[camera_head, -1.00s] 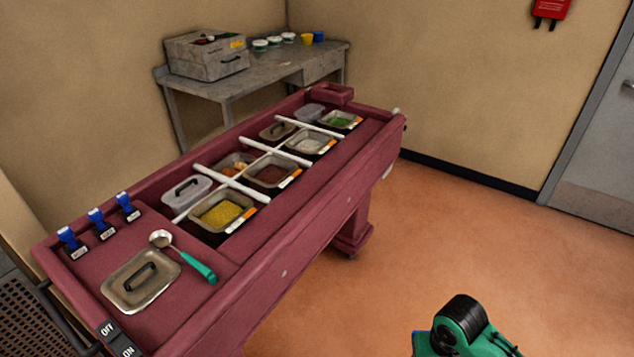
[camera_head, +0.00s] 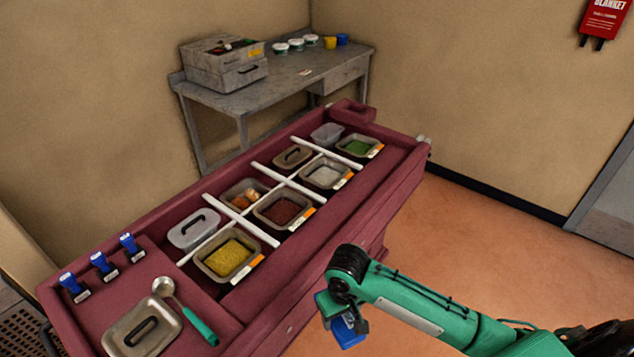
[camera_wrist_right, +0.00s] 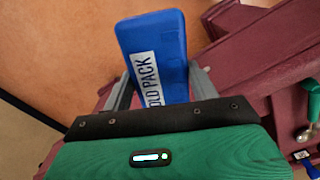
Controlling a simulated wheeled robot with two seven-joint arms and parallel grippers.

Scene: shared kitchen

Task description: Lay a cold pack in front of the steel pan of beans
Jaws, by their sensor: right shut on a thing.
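My right gripper (camera_head: 340,312) is shut on a blue cold pack (camera_head: 348,332), in front of the cart's near side in the head view. A steel pan with dark reddish-brown contents (camera_head: 283,209), which look like beans, sits in the middle of the cart's near row. The gripper is below and right of it in the picture, apart from it. My left gripper is not in view.
The maroon cart (camera_head: 310,265) also holds pans of yellow (camera_head: 228,257), white (camera_head: 325,174) and green food (camera_head: 359,147), split by white bars. A ladle (camera_head: 190,312) and lidded pan (camera_head: 142,328) lie at the near left. A grey table (camera_head: 285,77) stands behind.

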